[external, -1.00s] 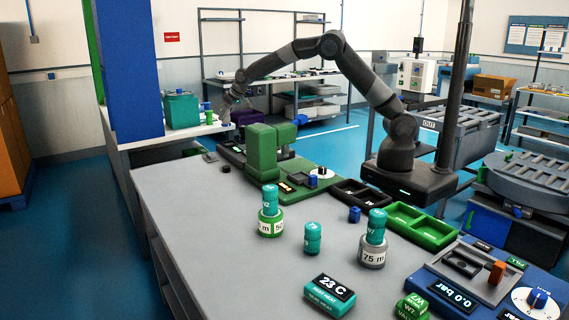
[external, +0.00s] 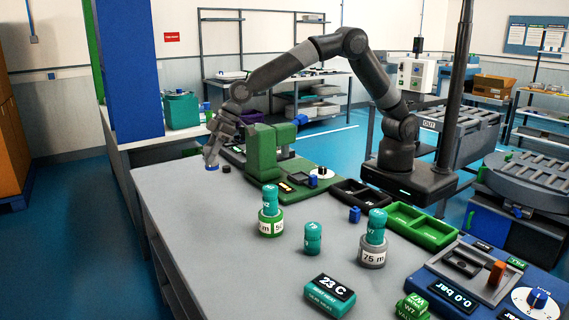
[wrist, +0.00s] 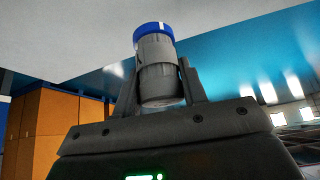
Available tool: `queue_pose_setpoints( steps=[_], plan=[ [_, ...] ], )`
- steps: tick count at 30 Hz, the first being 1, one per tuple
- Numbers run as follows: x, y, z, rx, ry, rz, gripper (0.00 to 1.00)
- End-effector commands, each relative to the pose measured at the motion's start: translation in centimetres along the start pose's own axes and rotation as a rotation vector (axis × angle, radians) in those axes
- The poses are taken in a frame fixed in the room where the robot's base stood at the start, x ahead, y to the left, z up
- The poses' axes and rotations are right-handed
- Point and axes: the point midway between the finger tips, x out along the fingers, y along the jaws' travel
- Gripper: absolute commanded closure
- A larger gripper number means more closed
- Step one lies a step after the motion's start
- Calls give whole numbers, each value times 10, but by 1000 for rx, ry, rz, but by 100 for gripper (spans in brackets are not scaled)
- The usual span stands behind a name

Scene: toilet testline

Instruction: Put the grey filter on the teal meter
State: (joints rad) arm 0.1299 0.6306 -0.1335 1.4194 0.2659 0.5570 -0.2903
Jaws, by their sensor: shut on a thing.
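My gripper (external: 213,157) is shut on the grey filter, a grey cylinder with a blue end. The filter's blue end (external: 211,167) points down above the left edge of the grey table. In the wrist view the filter (wrist: 156,72) sits between the two fingers of my gripper (wrist: 158,85), blue end outward. The teal meter (external: 322,295), a flat teal block with a dark "23 C" display, lies at the front middle of the table, well apart from my gripper. Its top looks bare.
Teal-topped bottles (external: 271,213) and (external: 374,240) and a small teal bottle (external: 312,238) stand behind the meter. A green machine (external: 262,155) stands to the gripper's right. A small black disc (external: 226,169) lies close to the filter. The table's left part is clear.

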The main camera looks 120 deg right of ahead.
Motion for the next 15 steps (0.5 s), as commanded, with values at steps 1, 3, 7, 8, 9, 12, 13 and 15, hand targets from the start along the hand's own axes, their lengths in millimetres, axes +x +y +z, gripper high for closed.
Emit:
queue_pose_setpoints(
  steps=[1,3,7,8,9,12,13,15],
  plan=[
    [0,-32,-2,-43,1,-28,85],
    [0,-70,-2,-96,1,-60,85],
    [-4,-141,2,-197,2,-122,85],
    [-6,-158,4,-220,2,-137,85],
    [-8,-180,7,-251,3,-156,85],
    [-15,-233,16,-328,4,-204,85],
    [-17,-250,19,-351,5,-218,85],
    [-24,-285,28,-404,7,-250,85]
  ],
)
